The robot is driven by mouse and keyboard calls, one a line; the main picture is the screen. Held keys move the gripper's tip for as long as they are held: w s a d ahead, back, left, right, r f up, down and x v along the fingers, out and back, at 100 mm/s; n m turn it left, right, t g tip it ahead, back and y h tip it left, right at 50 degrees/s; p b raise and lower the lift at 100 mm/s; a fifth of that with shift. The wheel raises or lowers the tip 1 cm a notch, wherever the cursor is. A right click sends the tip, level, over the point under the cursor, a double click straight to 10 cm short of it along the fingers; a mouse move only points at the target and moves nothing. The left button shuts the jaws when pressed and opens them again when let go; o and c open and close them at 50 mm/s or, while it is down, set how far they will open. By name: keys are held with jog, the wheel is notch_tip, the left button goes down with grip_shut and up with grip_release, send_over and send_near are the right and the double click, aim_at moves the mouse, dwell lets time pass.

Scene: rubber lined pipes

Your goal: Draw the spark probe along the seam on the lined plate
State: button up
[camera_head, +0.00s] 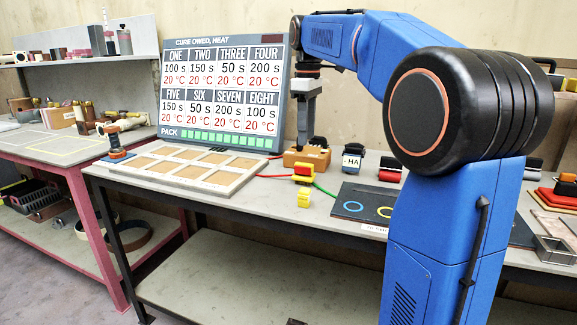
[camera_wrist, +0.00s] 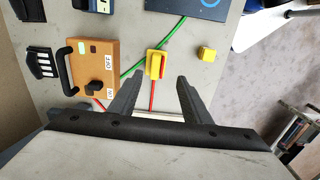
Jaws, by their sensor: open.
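My gripper (camera_wrist: 158,76) is open, its two fingers apart and nothing held between them. In the head view my gripper (camera_head: 305,143) points down above the bench. A yellow and red piece (camera_wrist: 156,65), perhaps the spark probe, shows just beyond and between the fingertips; it also stands on the bench in the head view (camera_head: 303,172). Red and green cables run near both. A dark plate (camera_head: 350,208) with coloured rings, perhaps the lined plate, lies to the right; I cannot make out a seam.
A small yellow block (camera_head: 304,198) sits in front of the yellow and red piece. A framed panel tray (camera_head: 240,186) and a display board (camera_head: 222,95) stand left. A block labelled HA (camera_head: 352,163) is behind the dark plate. My arm hides part of the bench's right side.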

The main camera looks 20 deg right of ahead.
aim_at(304, 164)
jog(key=shift+w+f, duration=0.15)
jog(key=shift+f, duration=1.45)
jog(key=shift+w+f, duration=0.2)
jog(key=shift+f, duration=1.45)
jog(key=shift+w+f, duration=0.15)
jog(key=shift+f, duration=1.45)
